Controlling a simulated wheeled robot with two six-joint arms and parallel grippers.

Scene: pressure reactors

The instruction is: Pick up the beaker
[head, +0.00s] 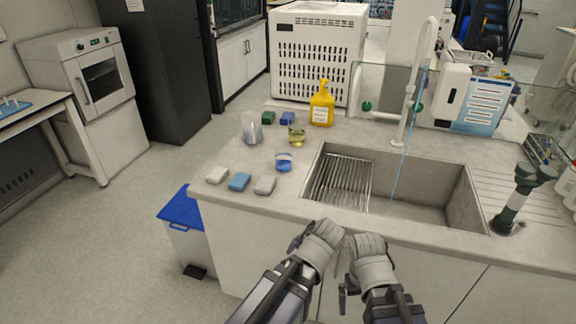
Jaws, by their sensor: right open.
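A small glass beaker (297,136) with yellowish liquid stands upright on the counter, left of the sink and near the yellow bottle. A second clear vessel (251,128), which may also be a beaker, stands to its left. My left gripper (324,233) and my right gripper (369,246) are side by side at the counter's front edge, below the sink in the picture, well apart from both vessels. My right gripper is open and holds nothing that I can see. The left one's jaws cannot be made out.
Several sponges, including a light blue one (239,181), lie on the counter (225,160). A yellow bottle (321,104) stands behind the beaker. The sink (420,190) has a drying rack and a tall faucet (412,85). A blue-lidded bin (183,212) stands on the floor.

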